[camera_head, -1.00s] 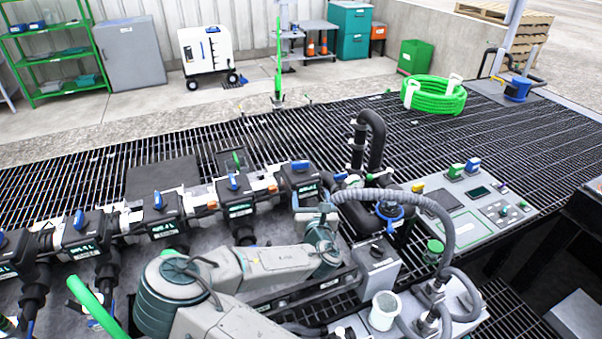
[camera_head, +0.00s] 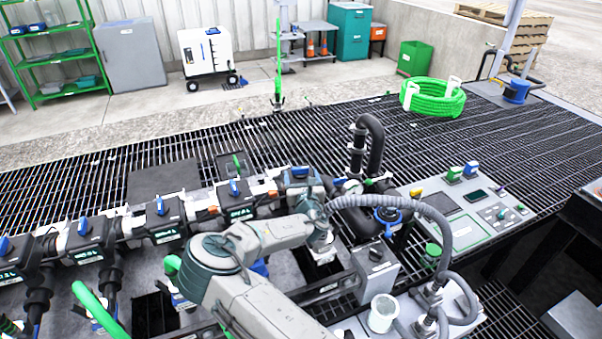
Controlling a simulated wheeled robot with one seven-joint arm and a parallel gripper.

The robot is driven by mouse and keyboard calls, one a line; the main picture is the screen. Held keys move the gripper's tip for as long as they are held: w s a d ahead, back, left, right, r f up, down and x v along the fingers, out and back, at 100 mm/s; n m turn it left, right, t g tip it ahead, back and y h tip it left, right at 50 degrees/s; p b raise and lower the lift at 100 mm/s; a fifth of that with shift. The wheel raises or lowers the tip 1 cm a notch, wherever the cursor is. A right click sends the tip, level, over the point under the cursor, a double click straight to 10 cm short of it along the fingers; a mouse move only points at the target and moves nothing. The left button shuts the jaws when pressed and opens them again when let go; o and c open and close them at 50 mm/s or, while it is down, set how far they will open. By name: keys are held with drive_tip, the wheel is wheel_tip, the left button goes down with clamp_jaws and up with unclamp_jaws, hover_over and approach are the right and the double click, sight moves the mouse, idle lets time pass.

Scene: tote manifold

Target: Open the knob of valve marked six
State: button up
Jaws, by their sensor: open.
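A row of black valves with blue knobs runs along the pale manifold from the left edge to the centre. The rightmost valve's blue knob (camera_head: 300,172) lies crosswise in the picture. The knobs of the neighbouring valve (camera_head: 234,187), the one further left (camera_head: 160,206) and the one beyond (camera_head: 83,227) point more up the picture. The labels are too small to read, so I cannot tell which is six. My gripper (camera_head: 312,206) is open, close in front of the rightmost valve, and covers its label. I cannot tell whether it touches; its fingers are hard to make out.
A grey hose (camera_head: 420,208) arcs close to the right of my wrist. A grey box (camera_head: 375,268) and a control panel (camera_head: 470,215) stand to the right. A black bent pipe (camera_head: 375,145) rises behind. Green pipes (camera_head: 97,305) lie at lower left.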

drive_tip(key=shift+w+a, duration=0.1)
drive_tip(key=shift+w, duration=0.55)
drive_tip(key=c, duration=1)
drive_tip(key=shift+d+f+n+g+y+b, duration=0.15)
drive_tip(key=shift+n+y+b, duration=0.35)
drive_tip(key=shift+y, duration=0.25)
drive_tip(key=shift+d+n+g+y+b, duration=0.15)
drive_tip(key=shift+n+y+b, duration=0.35)
drive_tip(key=shift+y, duration=0.25)
drive_tip(key=shift+r+n+g+y+b, duration=0.2)
drive_tip(key=shift+n+g+y+b, duration=0.3)
drive_tip(key=shift+y, duration=0.4)
drive_tip(key=o, duration=1)
drive_tip(key=b+v, duration=0.2)
drive_tip(key=v, duration=1.1)
drive_tip(key=shift+s+f, duration=0.1)
drive_tip(key=shift+s, duration=0.3)
